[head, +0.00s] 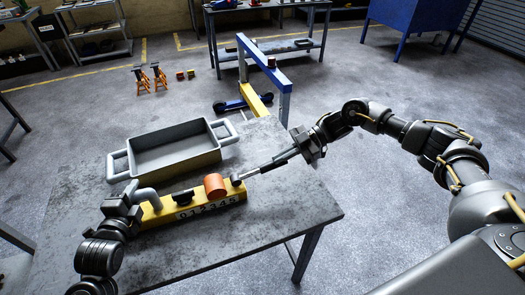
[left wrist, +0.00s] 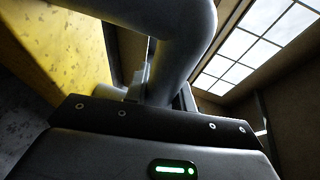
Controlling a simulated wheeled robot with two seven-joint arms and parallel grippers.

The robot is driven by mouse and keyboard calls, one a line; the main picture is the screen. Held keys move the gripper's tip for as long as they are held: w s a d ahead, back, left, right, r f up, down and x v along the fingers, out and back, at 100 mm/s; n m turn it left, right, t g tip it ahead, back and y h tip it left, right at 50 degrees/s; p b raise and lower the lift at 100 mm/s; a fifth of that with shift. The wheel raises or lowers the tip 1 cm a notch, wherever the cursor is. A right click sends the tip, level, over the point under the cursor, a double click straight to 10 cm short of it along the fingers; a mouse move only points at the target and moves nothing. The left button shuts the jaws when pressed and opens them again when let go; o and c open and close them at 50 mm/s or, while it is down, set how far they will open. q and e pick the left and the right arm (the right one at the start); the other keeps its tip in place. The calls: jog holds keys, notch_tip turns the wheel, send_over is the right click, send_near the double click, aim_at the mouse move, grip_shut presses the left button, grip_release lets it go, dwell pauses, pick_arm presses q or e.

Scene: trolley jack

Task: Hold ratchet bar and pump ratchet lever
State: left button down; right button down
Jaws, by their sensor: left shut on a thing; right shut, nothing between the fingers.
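The yellow ratchet bar (head: 222,203), with white-backed digits on its front, lies on the grey table. A grey curved tube handle (head: 147,194) rises at its left end. My left gripper (head: 138,199) is shut on this handle; the tube (left wrist: 184,40) also fills the top of the left wrist view. A thin grey ratchet lever (head: 262,168) slants up to the right from the bar's right end. My right gripper (head: 292,154) is shut at the lever's upper end. Whether it touches the lever is too small to tell. The left fingertips are mostly hidden.
An orange cylinder (head: 215,185) and a black part (head: 182,197) sit on the bar. A grey tray (head: 172,152) with side handles stands behind it. The table's right front (head: 285,222) is clear. A blue and yellow frame (head: 262,62) stands beyond the table.

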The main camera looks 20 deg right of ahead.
jog(key=shift+d+f, duration=0.3)
jog(key=shift+f, duration=0.45)
pick_arm(q)
jog(key=shift+a, duration=0.1)
pick_arm(e)
jog(key=shift+s+f, duration=0.1)
jog(key=shift+s+f, duration=0.1)
jog(key=shift+f, duration=0.05)
jog(key=d+r, duration=0.8)
jog(key=d, duration=0.1)
jog(key=shift+s, duration=0.45)
pick_arm(q)
jog(key=c, duration=1.1)
grip_release()
